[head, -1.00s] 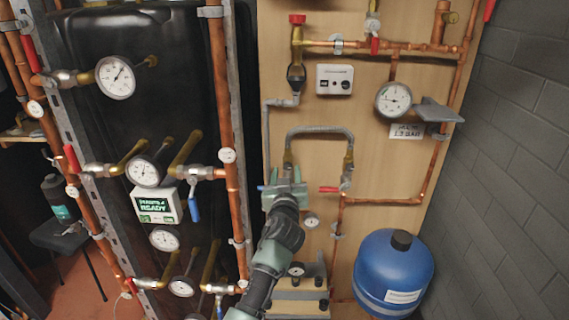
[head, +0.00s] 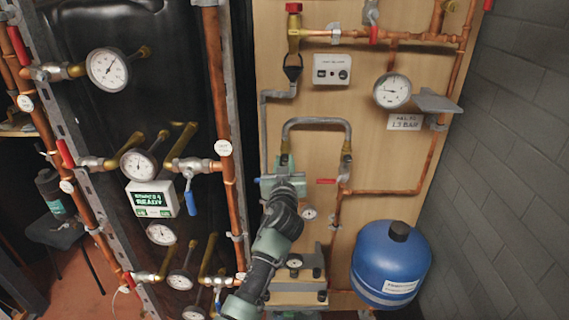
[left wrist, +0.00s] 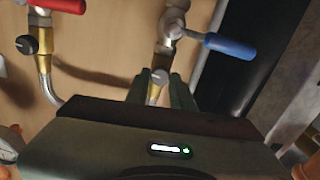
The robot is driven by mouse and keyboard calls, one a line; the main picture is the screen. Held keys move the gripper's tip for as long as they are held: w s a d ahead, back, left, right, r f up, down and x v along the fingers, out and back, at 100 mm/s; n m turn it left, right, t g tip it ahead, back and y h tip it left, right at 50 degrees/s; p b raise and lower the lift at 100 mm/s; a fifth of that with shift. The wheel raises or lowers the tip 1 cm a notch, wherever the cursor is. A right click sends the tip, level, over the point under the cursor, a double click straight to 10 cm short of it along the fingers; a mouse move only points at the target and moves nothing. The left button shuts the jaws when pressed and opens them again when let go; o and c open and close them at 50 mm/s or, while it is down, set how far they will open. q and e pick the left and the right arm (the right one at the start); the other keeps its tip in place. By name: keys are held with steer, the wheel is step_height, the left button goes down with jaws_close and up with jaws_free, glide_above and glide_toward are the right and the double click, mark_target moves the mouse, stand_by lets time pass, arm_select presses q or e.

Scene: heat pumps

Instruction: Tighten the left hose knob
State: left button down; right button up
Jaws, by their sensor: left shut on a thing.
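The grey U-shaped hose (head: 317,122) runs between two brass fittings on the wooden panel. My left gripper (head: 284,168) is at the lower part of the hose's left end and hides most of the fitting there. In the left wrist view, the small left hose knob (left wrist: 160,76) on its brass fitting sits between the two fingers of my left gripper (left wrist: 161,88). The gripper is shut on this knob. The other hose knob (left wrist: 27,44), black, is on the right-end fitting and is free. My right gripper is not in view.
A blue valve handle (left wrist: 230,46) is close beside my gripper, and a red handle (left wrist: 58,5) is by the other fitting. A blue tank (head: 391,265) stands lower right. Copper pipes and gauges stand close on the left.

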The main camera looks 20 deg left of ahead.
arm_select(q)
steer(key=m, duration=0.4)
steer(key=shift+b, duration=0.3)
steer(key=m, duration=0.3)
steer(key=shift+m, duration=0.4)
steer(key=m+p, duration=0.1)
steer(key=m, duration=0.3)
steer(key=shift+m, duration=0.3)
steer(key=m+p, duration=0.1)
steer(key=m, duration=0.3)
steer(key=shift+r+m, duration=0.1)
steer(key=shift+m, duration=0.2)
steer(key=m+p, duration=0.2)
steer(key=m, duration=0.2)
steer(key=shift+m, duration=0.3)
steer(key=m+p, duration=0.2)
steer(key=m, duration=0.2)
steer(key=m+p, duration=0.3)
steer(key=m, duration=0.2)
steer(key=shift+m, duration=0.4)
steer(key=shift+m+p, duration=0.9)
steer(key=shift+m, duration=0.7)
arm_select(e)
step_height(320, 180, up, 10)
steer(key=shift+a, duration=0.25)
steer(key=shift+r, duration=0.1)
